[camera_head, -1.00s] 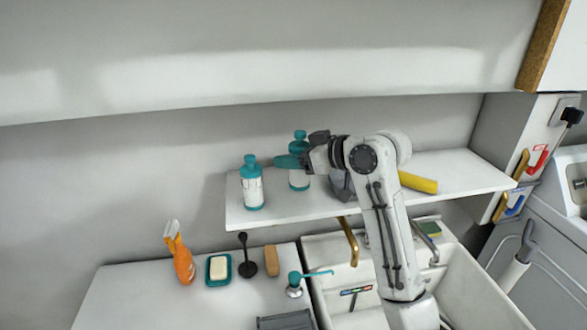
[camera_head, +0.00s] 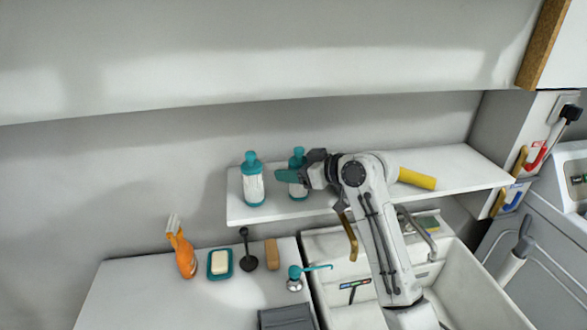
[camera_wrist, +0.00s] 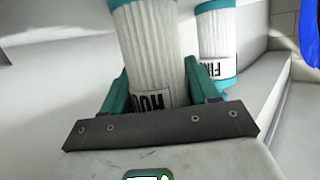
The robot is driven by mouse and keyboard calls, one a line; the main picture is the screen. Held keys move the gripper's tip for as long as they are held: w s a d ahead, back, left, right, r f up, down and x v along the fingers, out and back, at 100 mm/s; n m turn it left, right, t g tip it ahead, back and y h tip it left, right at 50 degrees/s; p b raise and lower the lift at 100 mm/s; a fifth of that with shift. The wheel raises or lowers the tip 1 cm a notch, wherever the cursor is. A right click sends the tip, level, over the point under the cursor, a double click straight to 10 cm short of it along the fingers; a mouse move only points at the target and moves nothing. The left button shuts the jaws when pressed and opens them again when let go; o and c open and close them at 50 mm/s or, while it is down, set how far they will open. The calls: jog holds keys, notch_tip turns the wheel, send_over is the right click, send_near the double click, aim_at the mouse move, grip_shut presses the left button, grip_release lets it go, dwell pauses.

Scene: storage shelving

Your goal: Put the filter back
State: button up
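A white ribbed filter (camera_head: 296,190) with teal ends is at the left part of the white shelf (camera_head: 400,188). It stands roughly upright, its base at or just above the shelf top; I cannot tell which. My gripper (camera_head: 287,176), with teal fingers, reaches it from the right and is shut on it. The wrist view shows the filter (camera_wrist: 150,50) between the fingers (camera_wrist: 160,88), its label partly hidden by my gripper. A second, similar filter (camera_head: 253,188) stands on the shelf to the left. It also shows in the wrist view (camera_wrist: 216,45), apart from the held one.
The shelf's front left is clear.

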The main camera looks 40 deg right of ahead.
jog(key=o, duration=0.4)
jog(key=shift+r, duration=0.15)
jog(key=b+v, duration=0.2)
jog(key=v, duration=1)
